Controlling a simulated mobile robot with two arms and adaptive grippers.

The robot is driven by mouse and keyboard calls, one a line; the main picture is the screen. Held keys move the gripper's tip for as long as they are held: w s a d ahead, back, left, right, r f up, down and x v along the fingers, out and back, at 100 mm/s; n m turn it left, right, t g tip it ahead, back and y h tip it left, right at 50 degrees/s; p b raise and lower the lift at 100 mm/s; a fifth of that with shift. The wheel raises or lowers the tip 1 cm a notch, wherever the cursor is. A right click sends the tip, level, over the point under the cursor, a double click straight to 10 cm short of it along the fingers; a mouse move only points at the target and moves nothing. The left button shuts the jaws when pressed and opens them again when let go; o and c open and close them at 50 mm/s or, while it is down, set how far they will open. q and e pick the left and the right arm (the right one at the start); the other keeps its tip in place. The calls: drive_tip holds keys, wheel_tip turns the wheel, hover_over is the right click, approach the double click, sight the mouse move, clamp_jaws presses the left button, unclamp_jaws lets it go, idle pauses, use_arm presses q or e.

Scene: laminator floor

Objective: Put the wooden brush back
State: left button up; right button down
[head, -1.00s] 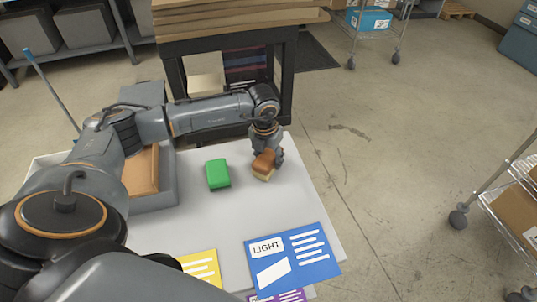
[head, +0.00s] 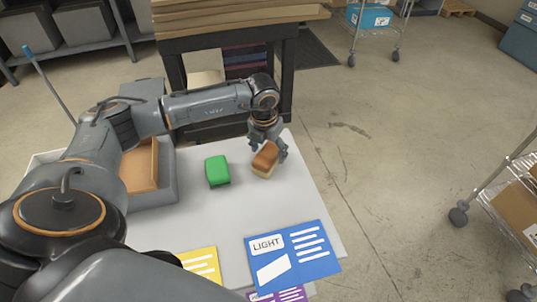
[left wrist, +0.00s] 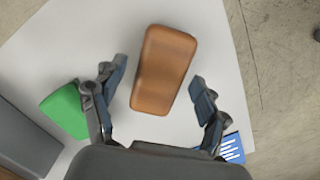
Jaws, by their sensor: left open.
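The wooden brush (head: 265,158), a brown block with a pale lower side, lies on the white table (head: 240,215) near its far right edge. In the left wrist view the brush (left wrist: 164,70) shows its brown top, tilted, lying ahead of and between the fingers. My left gripper (head: 268,146) is open just above and behind the brush; its fingers (left wrist: 158,92) stand apart on either side, with a gap to the brush visible on both sides. My right gripper is not in view.
A green block (head: 217,171) lies left of the brush. A grey bin (head: 170,185) with a brown item stands further left. Blue (head: 292,255), yellow (head: 201,265) and purple cards (head: 279,295) lie at the front. A dark cart (head: 230,60) stands behind the table.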

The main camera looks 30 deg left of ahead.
sight(266, 155)
use_arm(q)
wheel_tip(266, 155, up, 10)
drive_tip(key=s+b, duration=0.1)
drive_tip(key=shift+s+b, duration=0.15)
drive_tip(key=shift+b, duration=0.2)
